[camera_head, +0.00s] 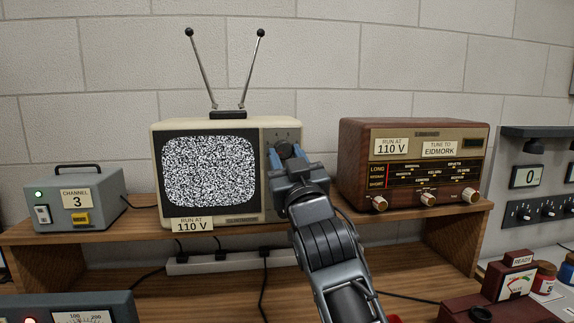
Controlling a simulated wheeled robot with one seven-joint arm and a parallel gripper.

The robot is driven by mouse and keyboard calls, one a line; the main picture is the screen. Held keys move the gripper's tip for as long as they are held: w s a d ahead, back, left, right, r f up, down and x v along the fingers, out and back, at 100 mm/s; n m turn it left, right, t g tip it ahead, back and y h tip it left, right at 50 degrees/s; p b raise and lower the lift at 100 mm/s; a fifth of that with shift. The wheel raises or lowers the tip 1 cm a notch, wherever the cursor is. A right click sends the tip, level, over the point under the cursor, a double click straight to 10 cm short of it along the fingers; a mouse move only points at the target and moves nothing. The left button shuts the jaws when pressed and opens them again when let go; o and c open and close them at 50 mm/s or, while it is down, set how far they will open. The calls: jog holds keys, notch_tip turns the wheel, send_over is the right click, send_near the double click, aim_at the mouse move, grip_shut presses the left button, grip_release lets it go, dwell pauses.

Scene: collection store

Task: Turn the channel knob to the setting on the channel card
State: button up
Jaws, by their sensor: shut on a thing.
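A cream television (226,124) stands on the wooden shelf, its screen (208,171) full of black and white static. Its dark control panel (268,135) is on the right of the screen. My gripper (281,154) is at the upper part of this panel, its blue fingers shut on the channel knob (284,148). The fingers hide much of the knob, and its setting cannot be read. The lower panel is partly behind my arm. The channel card (76,198) reads "CHANNEL 3" and is on a grey box (106,205) with a lit green lamp at the left.
A wooden radio (353,163) with several knobs stands close on the right. Two antenna rods (249,70) rise from the television. A power strip (215,263) with cables lies below the shelf (135,222). A meter box (503,295) and jars stand at lower right.

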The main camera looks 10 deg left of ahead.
jog(key=m+b, duration=0.1)
jog(key=m+h+b, duration=0.1)
jog(key=b, duration=0.1)
jog(key=f+m+b, duration=0.1)
jog(key=shift+s+a+t, duration=0.1)
jog(key=shift+a+t, duration=0.15)
jog(key=shift+t, duration=0.05)
jog(key=m+h+b, duration=0.1)
jog(key=b, duration=0.1)
jog(key=m+h+b, duration=0.1)
jog(key=m+b, duration=0.1)
jog(key=shift+a+r+m+t+b, duration=0.1)
jog(key=shift+m+t+b, duration=0.2)
jog(key=shift+b, duration=0.1)
jog(key=m+h+b, duration=0.1)
jog(key=m+b, duration=0.2)
jog(key=shift+r+h, duration=0.1)
jog(key=shift+h, duration=0.3)
jog(key=shift+r+m+h+b, duration=0.25)
jog(key=shift+m+h+b, duration=0.55)
jog(key=shift+m+b, duration=0.55)
jog(key=shift+r, duration=0.1)
jog(key=o, duration=1)
jog(key=shift+o, duration=0.2)
